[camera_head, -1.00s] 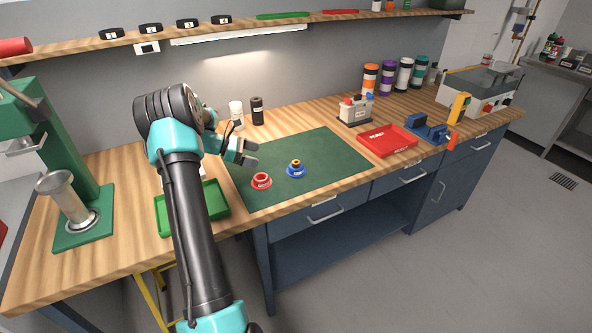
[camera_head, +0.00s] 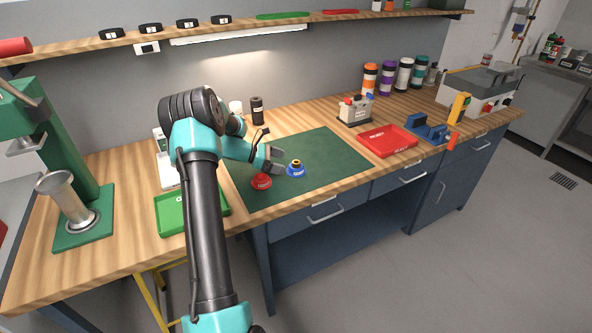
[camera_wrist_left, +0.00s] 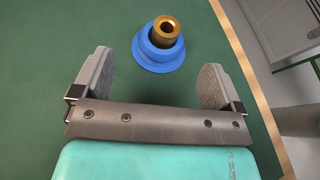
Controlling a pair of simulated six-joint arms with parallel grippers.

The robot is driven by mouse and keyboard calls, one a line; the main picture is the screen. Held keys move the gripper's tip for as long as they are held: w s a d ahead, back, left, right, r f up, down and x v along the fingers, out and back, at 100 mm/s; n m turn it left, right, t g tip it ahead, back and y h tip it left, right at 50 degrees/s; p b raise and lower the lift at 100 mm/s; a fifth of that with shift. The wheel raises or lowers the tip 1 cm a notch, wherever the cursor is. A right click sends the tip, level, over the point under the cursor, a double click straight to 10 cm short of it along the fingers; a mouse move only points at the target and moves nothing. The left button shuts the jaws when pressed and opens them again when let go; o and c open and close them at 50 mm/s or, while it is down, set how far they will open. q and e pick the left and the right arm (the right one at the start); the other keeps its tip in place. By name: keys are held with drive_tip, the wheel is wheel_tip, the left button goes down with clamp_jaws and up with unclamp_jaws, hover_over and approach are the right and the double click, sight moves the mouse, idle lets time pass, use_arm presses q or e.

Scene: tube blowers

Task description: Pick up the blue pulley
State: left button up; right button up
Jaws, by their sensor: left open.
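The blue pulley (camera_head: 296,171) sits on the green mat (camera_head: 335,150) in the head view, with a brass hub on top. In the left wrist view the blue pulley (camera_wrist_left: 158,55) lies just beyond the fingertips, between their lines, with its brass hub (camera_wrist_left: 166,30) upright. My left gripper (camera_head: 277,161) is open and empty, just left of the blue pulley; its two spread fingers show in the left wrist view (camera_wrist_left: 154,75). The red pulley (camera_head: 261,181) sits on the mat to the left, just below the gripper. My right gripper does not show.
A green tray (camera_head: 222,211) lies left of the mat, partly behind my arm. A red tray (camera_head: 388,153) stands at the mat's right. A black bottle (camera_head: 257,111) stands behind the mat. The mat's right part is clear.

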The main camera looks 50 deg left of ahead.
sight(292, 165)
use_arm(q)
drive_tip(key=shift+x, duration=2.65)
drive_tip(key=shift+s+d+r, duration=0.1)
drive_tip(key=shift+s, duration=0.05)
drive_tip(key=c, duration=1.1)
